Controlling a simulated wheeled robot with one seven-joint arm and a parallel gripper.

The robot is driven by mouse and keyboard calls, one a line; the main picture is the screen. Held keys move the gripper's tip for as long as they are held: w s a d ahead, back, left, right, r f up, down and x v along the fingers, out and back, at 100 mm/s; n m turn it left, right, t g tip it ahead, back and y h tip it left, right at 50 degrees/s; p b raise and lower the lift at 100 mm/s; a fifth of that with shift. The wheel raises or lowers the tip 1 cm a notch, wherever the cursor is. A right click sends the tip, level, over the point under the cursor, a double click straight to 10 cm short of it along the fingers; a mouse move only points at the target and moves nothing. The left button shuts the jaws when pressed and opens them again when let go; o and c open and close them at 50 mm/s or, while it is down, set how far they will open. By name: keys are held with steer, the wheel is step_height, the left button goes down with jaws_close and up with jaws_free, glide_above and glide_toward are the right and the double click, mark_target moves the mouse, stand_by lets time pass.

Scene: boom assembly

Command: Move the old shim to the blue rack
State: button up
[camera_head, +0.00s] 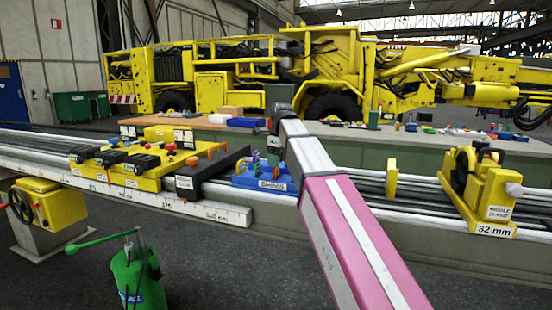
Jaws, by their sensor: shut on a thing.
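The blue rack (264,181) sits on the long rail bed near the middle of the picture, with a white label on its front and several small blue, green and purple pieces standing in it. My gripper (274,142) is at the far end of my silver and pink arm, over the right part of the rack. Its dark jaws are small and partly hidden by my arm. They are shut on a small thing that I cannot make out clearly. I cannot tell the old shim apart from the other small pieces.
A yellow valve block (140,168) with levers and a dark box (205,178) stand left of the rack. A yellow middle clamp (482,190) stands on the rails at right. A bench (400,135) with small parts lies behind. A green pump (138,275) stands on the floor in front.

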steer(key=shift+f, duration=1.05)
steer(key=o, duration=0.9)
